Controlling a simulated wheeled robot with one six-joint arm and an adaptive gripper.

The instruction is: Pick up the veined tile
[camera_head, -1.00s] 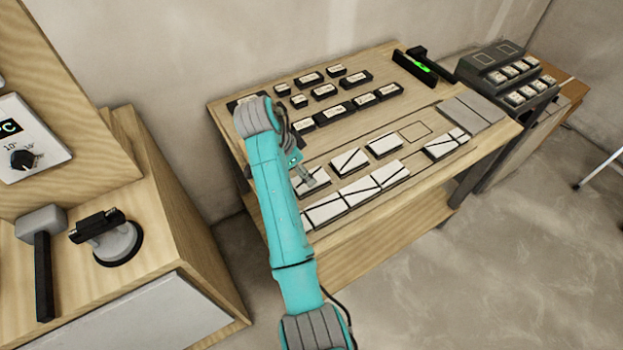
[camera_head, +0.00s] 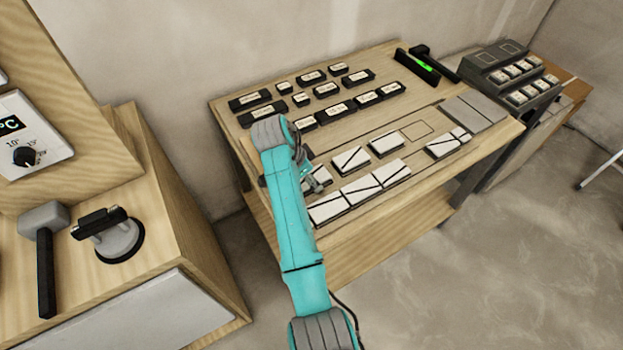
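Several white tiles with dark vein lines lie on the wooden table. One veined tile (camera_head: 350,158) is in the back row, with another tile (camera_head: 386,144) to its right. A front row holds a left tile (camera_head: 327,209), a middle tile (camera_head: 362,190) and a right tile (camera_head: 391,173). My gripper (camera_head: 318,187) is at the left end of these rows, over or beside a partly hidden white tile (camera_head: 322,173). My arm covers part of this area. The fingers are too small to tell whether they are open or touching a tile.
Several dark labelled blocks (camera_head: 340,109) stand at the back of the table. A level with a green light (camera_head: 424,68) lies behind. Grey tiles (camera_head: 473,109) and another veined piece (camera_head: 447,142) are at right. An outlined empty spot (camera_head: 417,131) is bare.

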